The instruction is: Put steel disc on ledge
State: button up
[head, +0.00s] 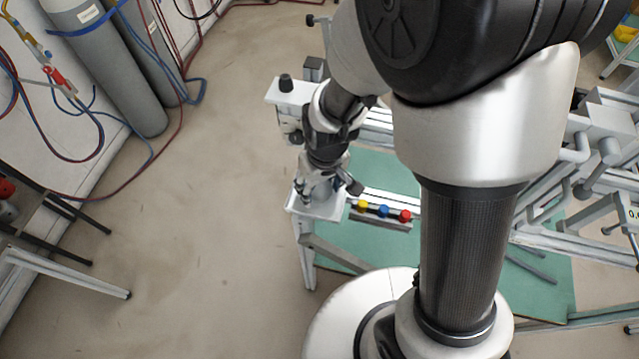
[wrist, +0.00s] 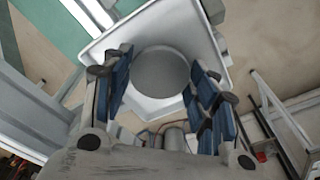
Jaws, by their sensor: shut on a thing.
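The steel disc (wrist: 162,73) shows in the wrist view as a plain grey round face between the blue finger pads. My gripper (wrist: 160,76) is shut on it. A white ledge with a raised rim (wrist: 104,43) lies behind the disc. In the head view the ledge (head: 324,212) is at the corner of the frame jig, and my gripper (head: 322,188) is pointing down over it. The disc is mostly hidden by the gripper there. I cannot tell whether the disc touches the ledge.
A rail with yellow, blue and red knobs (head: 383,211) is just right of the ledge. The white frame jig (head: 378,125) extends behind. Grey cylinders (head: 112,75) and hoses stand at left, and a small table (head: 62,262) is at lower left. Open floor lies between.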

jog(key=shift+f, duration=0.15)
jog(key=o, duration=1.3)
notch_tip(320, 180, up, 12)
jog(key=s+r+p, duration=0.1)
jog(key=p, duration=0.3)
notch_tip(320, 180, up, 9)
jog(key=m+t, duration=0.2)
send_over(323, 195)
jog(key=s+d, duration=0.4)
jog(key=d, duration=0.2)
jog(key=s+d+r+m, duration=0.1)
jog(key=s+r, duration=0.1)
jog(key=s+d+r+m+t, duration=0.1)
jog(key=s, duration=0.2)
jog(key=s+d+r+m, duration=0.1)
jog(key=s+d+r, duration=0.1)
jog(key=s, duration=0.1)
jog(key=shift+r+h, duration=0.3)
